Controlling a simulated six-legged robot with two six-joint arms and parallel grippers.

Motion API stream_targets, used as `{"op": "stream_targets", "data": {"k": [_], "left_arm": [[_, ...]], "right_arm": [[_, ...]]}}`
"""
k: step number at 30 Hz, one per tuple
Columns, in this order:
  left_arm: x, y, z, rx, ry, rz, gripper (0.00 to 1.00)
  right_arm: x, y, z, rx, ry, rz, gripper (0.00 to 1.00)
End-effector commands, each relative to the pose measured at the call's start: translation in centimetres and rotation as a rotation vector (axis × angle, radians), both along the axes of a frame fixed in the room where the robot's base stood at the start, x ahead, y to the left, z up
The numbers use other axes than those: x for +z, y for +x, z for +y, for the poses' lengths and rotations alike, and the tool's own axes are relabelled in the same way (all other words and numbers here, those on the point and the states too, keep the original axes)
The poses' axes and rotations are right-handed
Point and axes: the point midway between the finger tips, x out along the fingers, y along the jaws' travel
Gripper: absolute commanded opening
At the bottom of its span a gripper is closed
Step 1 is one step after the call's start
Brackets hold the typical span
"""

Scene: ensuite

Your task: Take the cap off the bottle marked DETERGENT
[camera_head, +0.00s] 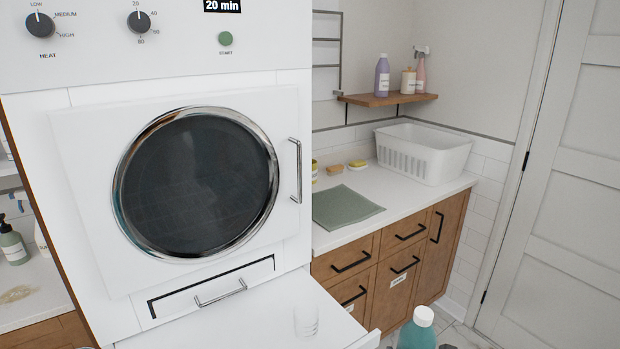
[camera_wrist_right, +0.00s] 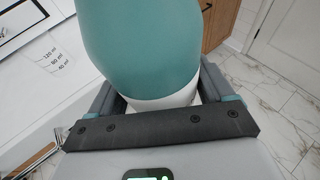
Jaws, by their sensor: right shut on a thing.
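A teal bottle with a white cap (camera_head: 424,316) stands at the bottom edge of the head view, in front of the wooden cabinet. Its teal body (camera_head: 416,338) is cut off by the picture edge. In the right wrist view the teal body (camera_wrist_right: 150,45) fills the top middle, with a white part (camera_wrist_right: 165,102) at the jaws. I cannot tell whether that part is label or cap. My right gripper (camera_wrist_right: 165,100) is shut on the bottle. No DETERGENT lettering shows. My left gripper is not in view.
A white dryer (camera_head: 85,180) has a white panel (camera_head: 240,325) out below it, with a pale measuring cup (camera_head: 306,320). The counter (camera_head: 400,205) holds a green cloth (camera_head: 347,207) and white basket (camera_head: 425,152). A shelf (camera_head: 388,99) holds bottles. Tiled floor (camera_wrist_right: 280,90) lies right of the bottle.

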Motion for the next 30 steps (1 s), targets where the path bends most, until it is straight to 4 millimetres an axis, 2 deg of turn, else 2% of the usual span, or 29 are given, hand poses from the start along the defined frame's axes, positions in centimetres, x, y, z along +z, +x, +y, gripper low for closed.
{"op": "stream_targets", "data": {"k": [3, 12, 16, 20, 30], "left_arm": [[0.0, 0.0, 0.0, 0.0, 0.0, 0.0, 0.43], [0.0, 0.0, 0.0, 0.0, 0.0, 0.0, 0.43], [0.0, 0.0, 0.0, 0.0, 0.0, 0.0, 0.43], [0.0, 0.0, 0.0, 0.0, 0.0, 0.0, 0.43], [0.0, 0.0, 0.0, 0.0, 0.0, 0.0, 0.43]], "right_arm": [[0.9, -0.4, 1.6, 0.028, 0.0, -0.008, 0.18], [1.2, -0.2, 1.6, -0.008, -0.002, -0.003, 0.18], [0.6, -0.7, 2.7, 0.045, -0.003, -0.001, 0.18], [-0.9, -1.9, 5.2, 0.166, -0.001, 0.002, 0.18], [-5.3, -5.7, 13.3, 0.56, 0.001, 0.0, 0.18]]}}
